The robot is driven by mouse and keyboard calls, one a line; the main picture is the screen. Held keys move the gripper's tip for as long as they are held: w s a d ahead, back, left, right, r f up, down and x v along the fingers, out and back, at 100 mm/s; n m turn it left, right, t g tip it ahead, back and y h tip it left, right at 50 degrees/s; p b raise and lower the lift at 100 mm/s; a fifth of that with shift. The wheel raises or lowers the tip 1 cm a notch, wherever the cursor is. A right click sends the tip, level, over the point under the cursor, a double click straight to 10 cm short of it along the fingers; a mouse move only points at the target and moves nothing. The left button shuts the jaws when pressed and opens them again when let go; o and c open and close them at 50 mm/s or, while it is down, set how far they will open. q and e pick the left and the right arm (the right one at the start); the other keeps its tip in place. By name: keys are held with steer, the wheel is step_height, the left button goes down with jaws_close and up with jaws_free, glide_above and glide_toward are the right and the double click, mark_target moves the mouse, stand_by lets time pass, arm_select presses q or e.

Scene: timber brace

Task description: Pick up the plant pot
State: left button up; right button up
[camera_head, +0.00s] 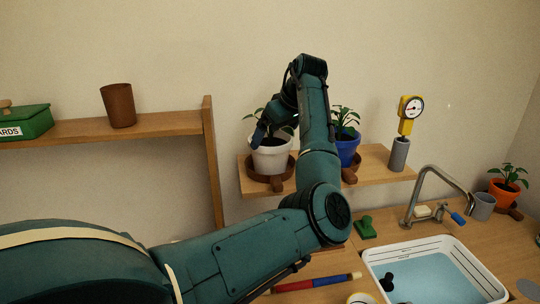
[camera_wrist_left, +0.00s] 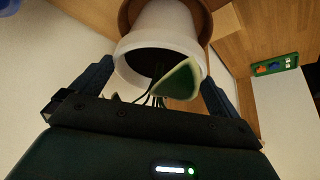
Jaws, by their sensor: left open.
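A white plant pot (camera_head: 270,156) with a leafy plant stands upright in a brown saucer (camera_head: 258,178) on the small wooden wall shelf. My left gripper (camera_head: 265,132) reaches down from above at the pot's rim, partly hidden by my own arm. In the left wrist view the pot (camera_wrist_left: 162,45) lies ahead, with the open fingers (camera_wrist_left: 154,82) one on each side of its rim. A green leaf (camera_wrist_left: 178,82) sticks up between them. I cannot tell whether a finger touches the pot. My right gripper is not in view.
A blue pot (camera_head: 348,152) with a plant stands right of the white pot, partly behind my arm. A yellow dial gauge (camera_head: 408,112) stands farther right. An orange pot (camera_head: 503,193), a tap (camera_head: 432,187) and a white basin (camera_head: 378,262) are on the counter below.

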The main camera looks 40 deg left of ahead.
arm_select(q)
steer(key=shift+p+x, duration=0.45)
steer(key=shift+x, duration=2.3)
steer(key=shift+c, duration=0.4)
steer(key=shift+r, duration=0.1)
steer(key=c, duration=0.8)
